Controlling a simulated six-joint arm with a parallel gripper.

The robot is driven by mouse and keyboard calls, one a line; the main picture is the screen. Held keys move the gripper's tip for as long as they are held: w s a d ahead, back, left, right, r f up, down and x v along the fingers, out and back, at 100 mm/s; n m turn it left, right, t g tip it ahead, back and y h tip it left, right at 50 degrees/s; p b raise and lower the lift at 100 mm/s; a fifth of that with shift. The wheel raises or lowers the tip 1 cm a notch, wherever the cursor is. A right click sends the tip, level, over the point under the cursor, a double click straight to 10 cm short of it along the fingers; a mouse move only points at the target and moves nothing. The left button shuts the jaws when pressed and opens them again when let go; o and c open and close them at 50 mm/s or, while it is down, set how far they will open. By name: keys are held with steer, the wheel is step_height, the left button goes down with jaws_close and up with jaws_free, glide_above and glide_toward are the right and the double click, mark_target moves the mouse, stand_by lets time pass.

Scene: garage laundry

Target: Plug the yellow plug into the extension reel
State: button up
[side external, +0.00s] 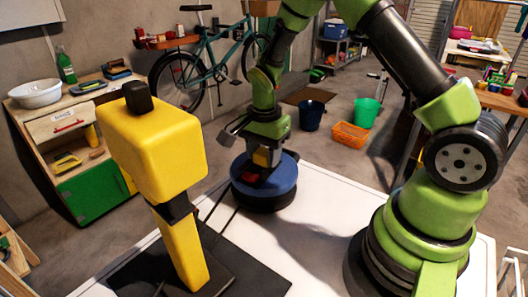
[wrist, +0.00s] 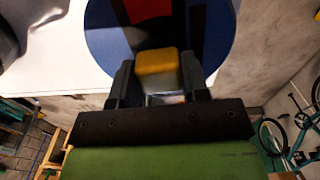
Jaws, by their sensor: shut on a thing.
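The extension reel (side external: 280,186) is a round blue drum on a black base, standing on the white work table. It has a dark and red part on top, and its blue face fills much of the wrist view (wrist: 104,40). My gripper (side external: 265,158) is directly over the reel, pointing down. It is shut on the yellow plug (wrist: 157,62), which sits between both fingers in the wrist view (wrist: 157,82). The plug also shows small in the side view (side external: 262,157). Its far end is hidden, so I cannot tell whether it touches the reel's socket.
A large yellow block on a yellow post (side external: 155,150) stands in the foreground on a dark plate (side external: 255,275), left of the reel. Dark cables run between them. The white table (side external: 325,195) is clear right of the reel, up to my base.

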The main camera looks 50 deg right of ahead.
steer(key=shift+f, duration=0.5)
steer(key=o, duration=1)
steer(key=shift+c, duration=0.2)
step_height(320, 180, up, 9)
steer(key=shift+r, duration=0.45)
